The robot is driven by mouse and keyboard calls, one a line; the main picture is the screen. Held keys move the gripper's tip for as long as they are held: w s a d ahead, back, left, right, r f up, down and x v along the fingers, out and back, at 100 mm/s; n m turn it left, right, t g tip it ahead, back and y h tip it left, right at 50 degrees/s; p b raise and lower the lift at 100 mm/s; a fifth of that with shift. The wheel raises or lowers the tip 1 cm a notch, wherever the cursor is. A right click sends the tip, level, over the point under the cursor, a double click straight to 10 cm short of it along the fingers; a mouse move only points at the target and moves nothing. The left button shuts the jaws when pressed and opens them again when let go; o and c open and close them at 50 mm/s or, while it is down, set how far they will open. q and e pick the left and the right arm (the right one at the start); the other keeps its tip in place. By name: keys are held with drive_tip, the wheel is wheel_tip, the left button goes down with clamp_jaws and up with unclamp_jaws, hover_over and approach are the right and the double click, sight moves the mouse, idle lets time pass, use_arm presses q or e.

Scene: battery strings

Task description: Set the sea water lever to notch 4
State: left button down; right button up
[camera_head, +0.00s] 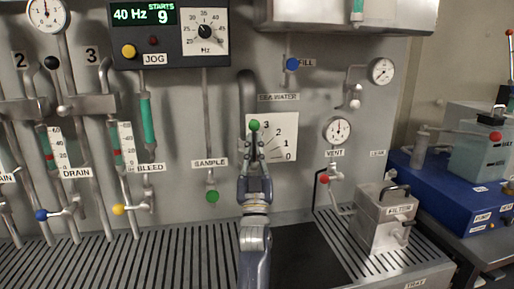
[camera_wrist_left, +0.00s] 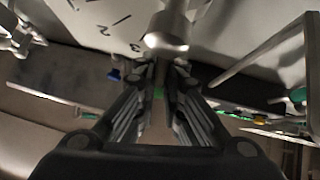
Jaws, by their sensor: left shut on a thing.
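The SEA WATER lever (camera_head: 254,125) has a green knob and stands upright in front of a white scale plate (camera_head: 287,124). The numbers 3, 2, 1 and 0 show to the right of the lever; I cannot see a 4, and part of the plate is hidden behind the lever and gripper. My left gripper (camera_head: 254,145) reaches up from below and is shut on the lever just under the knob. In the left wrist view the fingers (camera_wrist_left: 160,75) close together, with a bit of green between them. My right gripper is not in view.
The SAMPLE valve with a green knob (camera_head: 212,197) is left of my left arm. To the right are the VENT valve's red knob (camera_head: 324,179) and the FILTER box (camera_head: 384,222). A slotted tray (camera_head: 120,262) runs along the bottom.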

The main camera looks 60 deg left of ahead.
use_arm(q)
drive_tip(key=c, duration=1.7)
unclamp_jaws()
drive_tip(key=v, duration=0.7)
drive_tip(key=shift+f, duration=0.2)
drive_tip(key=shift+s+d, duration=0.15)
